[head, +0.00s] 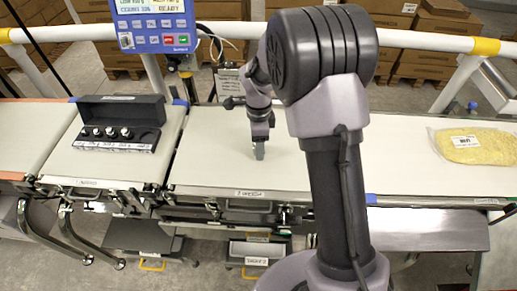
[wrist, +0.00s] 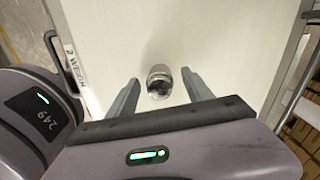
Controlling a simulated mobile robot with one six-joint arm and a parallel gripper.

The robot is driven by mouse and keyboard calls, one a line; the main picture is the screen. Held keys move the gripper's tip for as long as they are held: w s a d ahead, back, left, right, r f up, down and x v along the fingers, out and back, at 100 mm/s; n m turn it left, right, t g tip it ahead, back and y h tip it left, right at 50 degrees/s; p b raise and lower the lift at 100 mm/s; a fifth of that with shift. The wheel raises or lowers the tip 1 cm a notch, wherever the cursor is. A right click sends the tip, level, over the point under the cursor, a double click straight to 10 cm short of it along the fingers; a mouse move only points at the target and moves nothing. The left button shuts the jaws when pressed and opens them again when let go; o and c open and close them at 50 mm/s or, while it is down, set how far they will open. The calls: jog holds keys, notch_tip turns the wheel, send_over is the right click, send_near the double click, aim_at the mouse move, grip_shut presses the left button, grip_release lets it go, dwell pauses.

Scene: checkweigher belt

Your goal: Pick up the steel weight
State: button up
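The steel weight (wrist: 159,83) is a small shiny cylinder with a knob, standing on the white belt. In the wrist view it sits between the tips of my gripper (wrist: 160,79), nearer the middle, with a gap to each finger. My gripper is open, one finger on each side of the weight. In the head view my gripper (head: 259,152) points down at the belt, and the weight cannot be made out there.
A black case (head: 117,143) with several small weights stands open on the left belt section. A yellow bag (head: 476,146) lies on the belt (head: 405,175) at the right. A blue display panel (head: 153,24) and a white rail (head: 425,40) stand behind.

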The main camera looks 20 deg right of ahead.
grip_shut()
